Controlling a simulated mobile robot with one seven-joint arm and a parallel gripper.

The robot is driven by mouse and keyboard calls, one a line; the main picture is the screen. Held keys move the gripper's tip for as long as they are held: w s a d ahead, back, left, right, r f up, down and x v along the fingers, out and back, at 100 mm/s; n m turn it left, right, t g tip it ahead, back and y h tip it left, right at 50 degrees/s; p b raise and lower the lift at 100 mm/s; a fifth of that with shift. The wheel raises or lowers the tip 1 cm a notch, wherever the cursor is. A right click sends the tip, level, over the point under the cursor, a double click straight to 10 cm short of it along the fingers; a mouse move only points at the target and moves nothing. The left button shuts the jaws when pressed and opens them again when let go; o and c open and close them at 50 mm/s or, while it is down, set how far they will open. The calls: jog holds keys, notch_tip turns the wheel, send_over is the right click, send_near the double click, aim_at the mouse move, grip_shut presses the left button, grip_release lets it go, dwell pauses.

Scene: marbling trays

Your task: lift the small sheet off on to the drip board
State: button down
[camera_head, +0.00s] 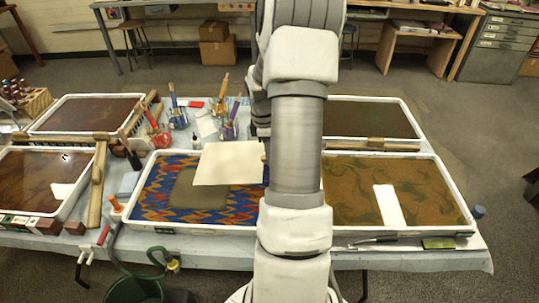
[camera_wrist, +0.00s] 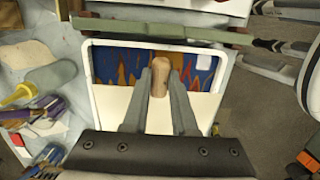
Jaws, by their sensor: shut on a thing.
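A cream sheet (camera_head: 228,163) hangs above the blue, red and yellow patterned tray (camera_head: 190,229). Under and beside it, a plain grey-brown rectangle (camera_head: 199,192) shows in the pattern. In the wrist view, my gripper (camera_wrist: 160,82) is shut on a rounded wooden peg (camera_wrist: 160,72), with the cream sheet (camera_wrist: 112,104) spread behind my fingers. How the peg joins the sheet is hidden. In the head view my arm hides my gripper and the tray's right part. I cannot make out which thing is the drip board.
A tray of brown-green swirls (camera_head: 440,208) on the right holds a white piece (camera_head: 388,206). A dark tray (camera_head: 372,118) stands behind it. Two more trays stand at left. Jars with brushes (camera_head: 178,118) stand behind the patterned tray. A green bucket (camera_head: 133,291) is at the front.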

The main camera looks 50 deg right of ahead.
jog(key=shift+r, duration=0.55)
jog(key=shift+r+p, duration=3.25)
jog(key=shift+r, duration=0.2)
